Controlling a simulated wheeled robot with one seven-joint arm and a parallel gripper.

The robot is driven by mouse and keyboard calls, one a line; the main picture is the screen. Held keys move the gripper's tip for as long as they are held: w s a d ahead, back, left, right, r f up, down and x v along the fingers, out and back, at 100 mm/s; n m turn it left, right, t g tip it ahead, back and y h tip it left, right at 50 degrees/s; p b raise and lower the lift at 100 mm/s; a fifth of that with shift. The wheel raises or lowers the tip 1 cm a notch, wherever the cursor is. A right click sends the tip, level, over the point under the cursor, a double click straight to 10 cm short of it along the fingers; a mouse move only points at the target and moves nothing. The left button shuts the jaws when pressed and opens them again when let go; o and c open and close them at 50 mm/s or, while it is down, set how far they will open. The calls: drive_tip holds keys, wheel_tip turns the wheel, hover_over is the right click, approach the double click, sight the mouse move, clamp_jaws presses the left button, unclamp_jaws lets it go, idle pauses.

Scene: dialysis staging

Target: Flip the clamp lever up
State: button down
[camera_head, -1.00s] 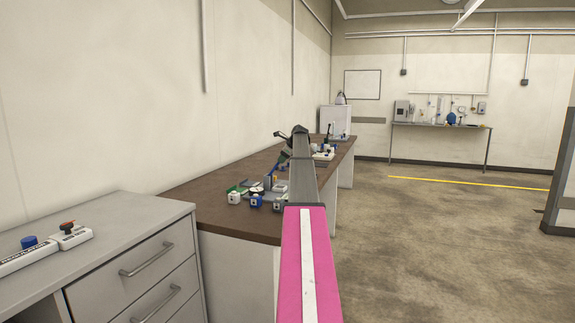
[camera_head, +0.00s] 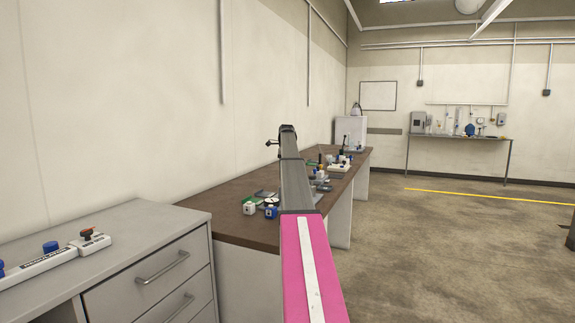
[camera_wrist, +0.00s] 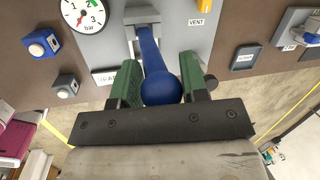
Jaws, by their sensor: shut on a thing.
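A blue lever (camera_wrist: 160,88) with a round knob shows in the wrist view, running from a grey mount (camera_wrist: 142,16) on a grey panel. My gripper (camera_wrist: 158,68) has its green fingers on both sides of the lever and is shut on it near the knob. From this angle I cannot tell how far up the lever is tilted. In the head view my arm hides the gripper and the lever.
In the head view, a brown bench (camera_head: 228,219) carries several small fixtures; open floor (camera_head: 440,250) lies to the right.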

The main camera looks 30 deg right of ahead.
drive_tip(key=shift+w+a+f, duration=0.1)
drive_tip(key=shift+w+a, duration=0.05)
drive_tip(key=shift+w, duration=0.4)
drive_tip(key=c, duration=1.1)
unclamp_jaws()
drive_tip(key=o, duration=0.3)
drive_tip(key=shift+w+f, duration=0.1)
drive_tip(key=shift+f, duration=0.05)
drive_tip(key=shift+o, duration=0.2)
drive_tip(key=shift+r, duration=0.2)
drive_tip(key=shift+s+r, duration=0.2)
drive_tip(key=shift+s, duration=0.05)
drive_tip(key=v, duration=1)
drive_tip(key=shift+a, duration=0.1)
